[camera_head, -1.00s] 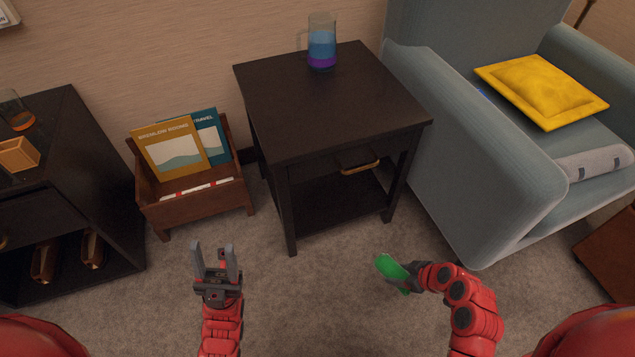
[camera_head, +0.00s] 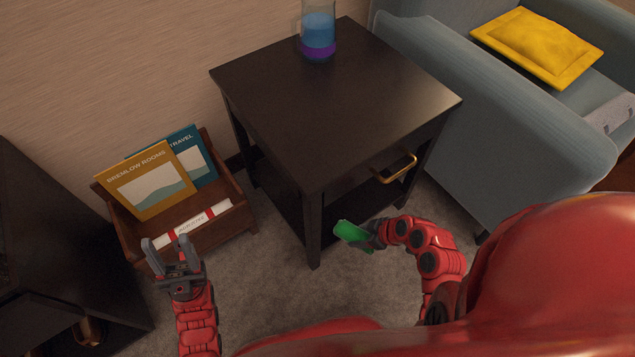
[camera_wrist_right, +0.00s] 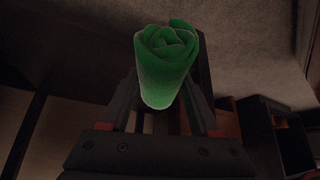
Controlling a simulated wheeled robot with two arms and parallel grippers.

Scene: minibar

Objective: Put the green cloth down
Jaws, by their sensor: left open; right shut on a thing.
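A rolled green cloth (camera_head: 354,235) is held in my right gripper (camera_head: 374,234), in front of the dark side table and below its top. In the right wrist view the green roll (camera_wrist_right: 165,75) sits between the two fingers (camera_wrist_right: 165,108), its spiral end showing. My left gripper (camera_head: 172,250) is open and empty, in front of the magazine rack, fingers pointing up. The dark side table (camera_head: 330,110) has a drawer with a brass handle (camera_head: 398,168).
A glass jug (camera_head: 318,35) with blue and purple contents stands on the table's back edge. The rest of the tabletop is bare. A wooden rack (camera_head: 235,205) with magazines stands left of it; a blue armchair (camera_head: 480,110) with a yellow cushion (camera_head: 537,45) stands right. A dark cabinet (camera_head: 50,240) is at far left.

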